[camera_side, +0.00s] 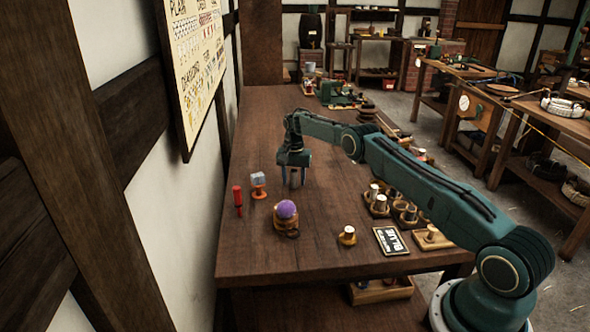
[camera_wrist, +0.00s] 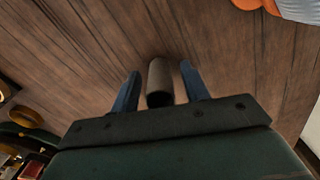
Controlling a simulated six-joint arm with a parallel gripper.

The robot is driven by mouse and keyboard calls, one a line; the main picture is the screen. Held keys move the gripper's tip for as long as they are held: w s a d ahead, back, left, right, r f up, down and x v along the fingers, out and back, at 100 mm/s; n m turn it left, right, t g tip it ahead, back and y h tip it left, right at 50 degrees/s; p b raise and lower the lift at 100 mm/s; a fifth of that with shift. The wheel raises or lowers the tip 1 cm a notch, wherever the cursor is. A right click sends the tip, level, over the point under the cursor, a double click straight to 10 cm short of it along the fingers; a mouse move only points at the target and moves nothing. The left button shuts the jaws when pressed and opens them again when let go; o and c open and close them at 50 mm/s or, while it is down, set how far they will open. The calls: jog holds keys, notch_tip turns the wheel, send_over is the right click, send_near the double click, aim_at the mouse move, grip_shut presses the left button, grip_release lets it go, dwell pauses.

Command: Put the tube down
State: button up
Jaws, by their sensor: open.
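A grey-brown tube (camera_wrist: 159,76) is between the two blue fingers of my gripper (camera_wrist: 161,84) in the wrist view. A gap shows on each side of it, so the open fingers are around it without gripping. In the side view my gripper (camera_side: 293,179) points down close above the wooden table (camera_side: 330,220), with the tube small and hard to make out between the fingers. I cannot tell exactly how the tube's lower end meets the table.
To the left stand a red tool (camera_side: 238,198), an orange-based spool (camera_side: 258,190) and a purple ball on a holder (camera_side: 286,211). Racks with several cylinders (camera_side: 403,212) and a dark sign (camera_side: 391,240) lie toward the right edge. Bare table surrounds my gripper.

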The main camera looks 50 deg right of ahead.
aim_at(294, 171)
jog(key=shift+r, duration=0.15)
jog(key=shift+r, duration=6)
